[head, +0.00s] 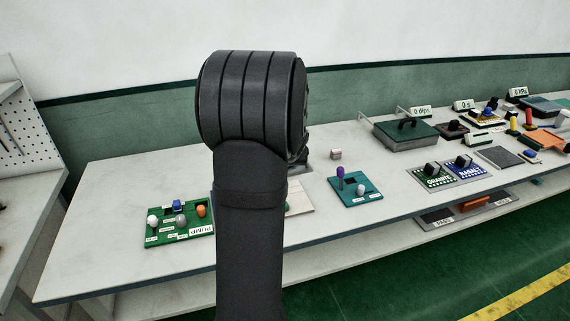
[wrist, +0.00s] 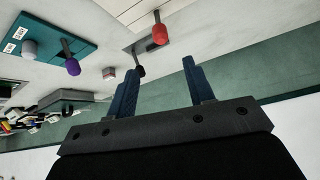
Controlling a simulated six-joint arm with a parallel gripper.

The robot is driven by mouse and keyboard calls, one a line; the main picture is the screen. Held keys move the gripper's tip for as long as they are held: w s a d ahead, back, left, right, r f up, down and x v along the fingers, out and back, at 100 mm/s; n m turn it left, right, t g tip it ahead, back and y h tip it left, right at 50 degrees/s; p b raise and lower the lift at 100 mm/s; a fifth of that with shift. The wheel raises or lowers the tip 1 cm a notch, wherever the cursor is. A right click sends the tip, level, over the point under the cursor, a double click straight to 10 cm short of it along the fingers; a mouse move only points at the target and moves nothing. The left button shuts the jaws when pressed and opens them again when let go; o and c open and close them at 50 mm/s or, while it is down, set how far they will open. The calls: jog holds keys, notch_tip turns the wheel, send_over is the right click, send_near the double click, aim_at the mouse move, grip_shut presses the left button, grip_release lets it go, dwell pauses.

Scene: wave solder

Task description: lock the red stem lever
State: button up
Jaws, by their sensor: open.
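A red lever knob (wrist: 160,34) on a dark stem shows in the wrist view, at the edge of a pale panel. A black knob (wrist: 140,70) stands near it, close to one fingertip; I cannot tell whether they touch. My gripper (wrist: 160,66) is open with nothing between its blue fingers, and the red knob appears beyond the gap between the fingertips. In the head view my arm hides the red lever and the gripper; only a strip of the pale panel (head: 300,198) shows.
A teal board (head: 354,197) with a purple knob (head: 340,174) is right of my arm; a small box (head: 336,154) sits behind it. A green board (head: 180,222) with several knobs is on the left. Several devices fill the bench's right side.

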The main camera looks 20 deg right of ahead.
jog(key=c, duration=0.3)
jog(key=shift+w+a+f+g, duration=0.15)
jog(key=shift+w+a, duration=0.25)
jog(key=shift+w, duration=0.2)
jog(key=shift+w+a+f+g, duration=0.15)
jog(key=shift+w+a, duration=0.25)
jog(key=shift+w, duration=0.2)
jog(key=c, duration=0.7)
jog(key=w+a+g, duration=0.1)
jog(key=w, duration=0.1)
jog(key=w+a+f+g, duration=0.1)
jog(key=w+a, duration=0.1)
jog(key=w+a+f+m+g, duration=0.1)
jog(key=w, duration=0.1)
jog(key=shift+a+f, duration=0.15)
grip_shut()
jog(key=w+a+r+m+g+h, duration=0.2)
jog(key=w+a+m+g+h, duration=0.2)
jog(key=w+a+m+h, duration=0.15)
jog(key=shift+m, duration=0.35)
jog(key=d+f, duration=0.2)
jog(key=d, duration=0.1)
jog(key=s+d+f, duration=0.1)
jog(key=d+f, duration=0.2)
jog(key=s+d+f, duration=0.1)
jog(key=d+f, duration=0.2)
jog(key=shift+f, duration=0.25)
jog(key=shift+s+d+h, duration=0.25)
jog(key=shift+s+d, duration=0.05)
jog(key=shift+s, duration=0.05)
